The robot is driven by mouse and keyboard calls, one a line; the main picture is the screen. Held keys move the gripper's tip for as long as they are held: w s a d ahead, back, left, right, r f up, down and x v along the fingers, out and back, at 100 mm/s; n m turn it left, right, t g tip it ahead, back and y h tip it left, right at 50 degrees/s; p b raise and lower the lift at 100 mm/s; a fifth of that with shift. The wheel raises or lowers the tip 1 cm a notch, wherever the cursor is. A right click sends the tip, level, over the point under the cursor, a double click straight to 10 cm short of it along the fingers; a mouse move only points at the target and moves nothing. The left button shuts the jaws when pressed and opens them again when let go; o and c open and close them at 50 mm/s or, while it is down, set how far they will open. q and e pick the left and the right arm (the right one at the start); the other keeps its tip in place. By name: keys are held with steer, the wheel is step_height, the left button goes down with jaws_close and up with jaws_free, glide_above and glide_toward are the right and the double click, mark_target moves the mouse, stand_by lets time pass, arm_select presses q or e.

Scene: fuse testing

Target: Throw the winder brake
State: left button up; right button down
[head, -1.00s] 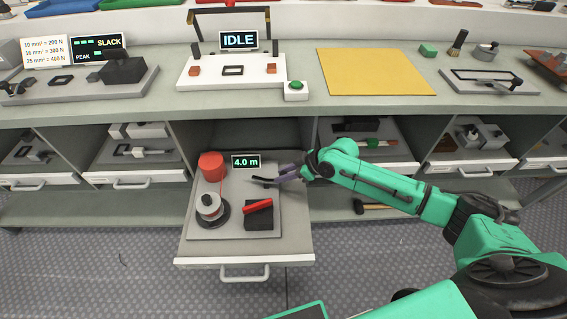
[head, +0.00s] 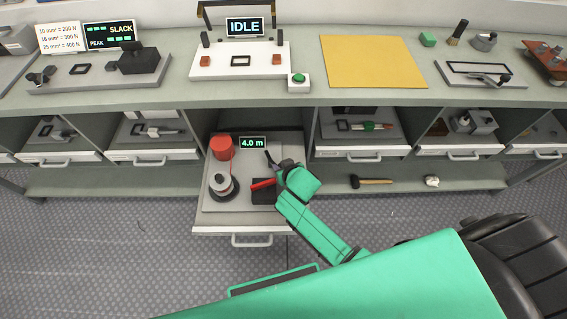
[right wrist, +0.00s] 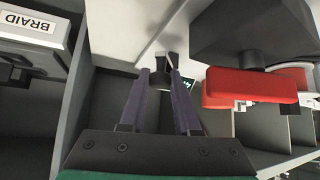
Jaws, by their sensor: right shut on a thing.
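The winder sits in an open drawer (head: 240,229). It has a red drum (head: 222,147), a pale spool on a dark disc (head: 222,186), and a red brake lever (head: 263,184) on a dark block (head: 264,198). A small screen (head: 253,143) reads 4.0 m. My right gripper (head: 271,158) is at the drawer's right side, just behind and right of the lever. There the red lever (right wrist: 250,88) is to the right, apart from the fingers. My left gripper is out of view.
The bench above holds a tester reading IDLE (head: 245,27), a green button (head: 299,79) and a yellow mat (head: 373,62). Closed drawers (head: 361,153) flank the open one. A hammer (head: 372,181) lies on the low shelf to the right.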

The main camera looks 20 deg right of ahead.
steer(key=shift+a+m+h, duration=0.25)
steer(key=shift+m+h, duration=0.05)
steer(key=shift+m, duration=0.2)
steer(key=c, duration=0.6)
jaws_free()
